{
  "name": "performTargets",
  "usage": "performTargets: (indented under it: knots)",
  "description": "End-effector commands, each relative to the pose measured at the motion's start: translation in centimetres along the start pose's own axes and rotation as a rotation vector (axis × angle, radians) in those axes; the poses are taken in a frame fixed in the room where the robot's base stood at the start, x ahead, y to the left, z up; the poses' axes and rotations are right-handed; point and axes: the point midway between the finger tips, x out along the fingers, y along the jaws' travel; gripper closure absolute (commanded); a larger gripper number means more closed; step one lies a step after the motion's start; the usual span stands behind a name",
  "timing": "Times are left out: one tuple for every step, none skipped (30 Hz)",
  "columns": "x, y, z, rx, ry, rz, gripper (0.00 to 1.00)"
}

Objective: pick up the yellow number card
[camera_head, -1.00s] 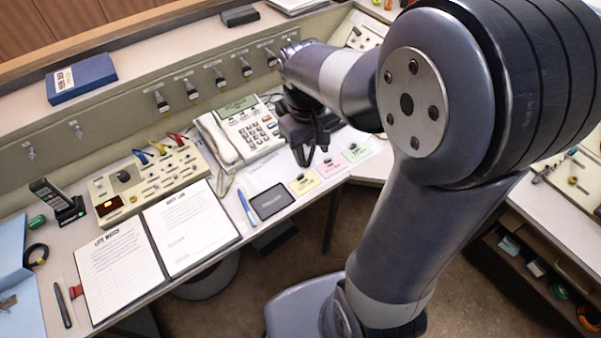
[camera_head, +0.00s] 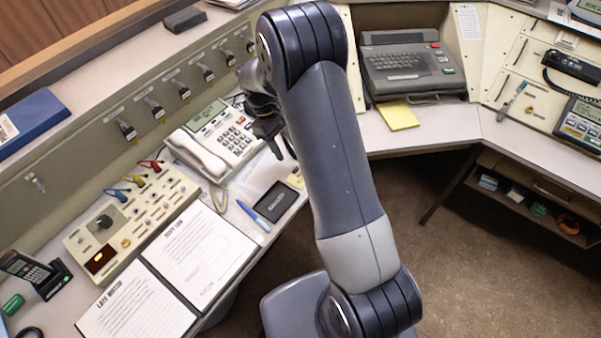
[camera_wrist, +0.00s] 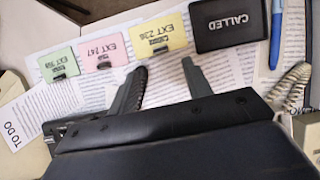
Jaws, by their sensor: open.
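The yellow number card (camera_wrist: 158,36) reads EXT 236 and has a small black clip at its near edge. It lies on printed paper between a pink card (camera_wrist: 103,53) and a black CALLED folder (camera_wrist: 231,22). My gripper (camera_wrist: 163,68) is open and empty, with its fingertips short of the yellow card's near edge and roughly in line with it. In the head view, my gripper (camera_head: 270,140) is over the desk by the phone, and my arm hides most of the cards. A sliver of yellow (camera_head: 296,179) shows beside the arm.
A green card (camera_wrist: 59,64) lies left of the pink one. A blue pen (camera_wrist: 276,38) and a coiled cord (camera_wrist: 290,84) are on the right. A phone (camera_head: 215,142) and an open binder (camera_head: 189,250) are close by. A yellow pad (camera_head: 400,116) lies below a typewriter.

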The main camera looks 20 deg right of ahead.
Motion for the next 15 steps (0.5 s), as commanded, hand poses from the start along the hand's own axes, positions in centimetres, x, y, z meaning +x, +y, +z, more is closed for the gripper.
performTargets:
  knots:
    - [0.7, 0.0, 0.1, 0.0, -0.003, -0.002, 0.53]
    - [1.0, 0.0, 0.0, 0.0, -0.002, -0.001, 0.53]
    - [1.4, 0.0, 0.1, 0.0, -0.002, -0.001, 0.53]
    - [1.5, 0.0, 0.1, 0.0, -0.002, -0.001, 0.53]
    - [1.7, 0.0, 0.1, 0.0, -0.002, -0.001, 0.53]
    - [1.9, 0.0, 0.1, 0.0, -0.001, 0.0, 0.53]
    - [2.1, 0.0, 0.0, 0.0, -0.001, 0.0, 0.53]
    - [2.5, 0.0, 0.0, 0.0, -0.002, -0.001, 0.53]
    - [3.0, -0.1, 0.0, 0.0, -0.003, -0.001, 0.53]
    - [3.5, -0.1, 0.0, 0.0, -0.003, -0.002, 0.53]
    - [4.0, -0.1, 0.0, 0.0, -0.005, -0.002, 0.53]
    - [4.6, -0.1, 0.0, 0.0, -0.004, -0.002, 0.53]
    - [5.0, -0.1, 0.0, 0.0, -0.004, -0.002, 0.53]
    - [5.5, -0.1, -0.1, 0.001, -0.003, -0.001, 0.53]
    - [6.0, -0.1, -0.1, 0.001, -0.002, -0.001, 0.53]
